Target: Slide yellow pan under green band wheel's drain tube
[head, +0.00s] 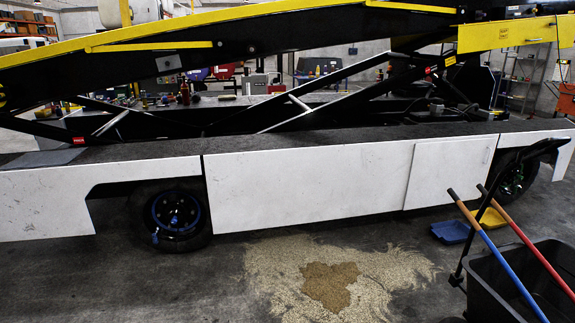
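The yellow pan (491,218) lies on the floor at the right, partly hidden behind the blue and red handles. A blue pan (451,231) lies on the floor just left of it. The right wheel (517,178) of the loader shows a hint of green on its rim and is partly hidden by a black bar. The yellow pan is in front of this wheel and a little to its left. I cannot make out a drain tube at this wheel. Neither of my grippers is in view.
The left wheel (177,214) has a blue band. A dark bin (515,285) with a blue handle (497,255) and a red handle (525,240) fills the lower right. Granules (270,265) with a brown wet patch (330,284) cover the middle floor. The floor at left is clear.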

